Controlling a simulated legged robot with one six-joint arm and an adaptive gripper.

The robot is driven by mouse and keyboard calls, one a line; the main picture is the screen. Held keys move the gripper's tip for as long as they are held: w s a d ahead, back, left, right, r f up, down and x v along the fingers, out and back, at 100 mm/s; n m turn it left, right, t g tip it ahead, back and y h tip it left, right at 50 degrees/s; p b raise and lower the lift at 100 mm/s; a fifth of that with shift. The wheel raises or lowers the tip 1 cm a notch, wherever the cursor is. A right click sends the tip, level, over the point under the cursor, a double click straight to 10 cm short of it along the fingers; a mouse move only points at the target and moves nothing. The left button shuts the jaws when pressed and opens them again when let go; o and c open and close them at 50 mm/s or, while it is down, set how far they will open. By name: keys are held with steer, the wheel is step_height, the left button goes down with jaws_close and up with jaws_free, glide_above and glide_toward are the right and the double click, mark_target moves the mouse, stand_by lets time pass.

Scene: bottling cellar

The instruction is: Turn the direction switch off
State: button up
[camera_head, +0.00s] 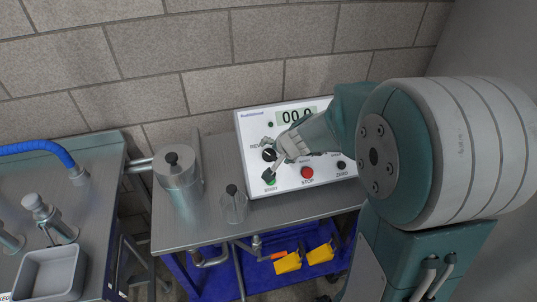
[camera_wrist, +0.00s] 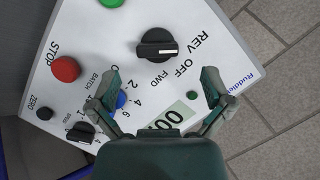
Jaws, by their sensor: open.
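The direction switch is a black rotary knob (camera_wrist: 157,49) on the white control panel (camera_wrist: 95,35). REV, OFF and FWD are printed around it. Its bar lies about level in the wrist view, with the white mark at the right end, toward REV. In the head view the knob (camera_head: 268,155) shows partly behind my fingers. My gripper (camera_wrist: 160,92) is open and empty in front of the panel. Its fingertips are apart from the knob in the wrist view, with the knob above the gap between them. My gripper (camera_head: 269,160) also shows in the head view.
A metal canister (camera_head: 179,182) and a clear flask (camera_head: 233,205) stand left of the panel on the steel cart (camera_head: 205,230). A brick wall is behind.

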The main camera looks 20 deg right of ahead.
mark_target(272, 155)
steer(key=w+f, duration=0.2)
steer(key=f, duration=0.1)
steer(key=shift+w+d, duration=0.1)
steer(key=shift+d, duration=0.05)
steer(key=shift+w+a+f, duration=0.25)
steer(key=shift+w+f, duration=0.05)
steer(key=shift+f, duration=0.05)
steer(key=shift+w+a+f, duration=0.1)
steer(key=shift+a, duration=0.25)
steer(key=shift+d, duration=0.25)
steer(key=c, duration=1.1)
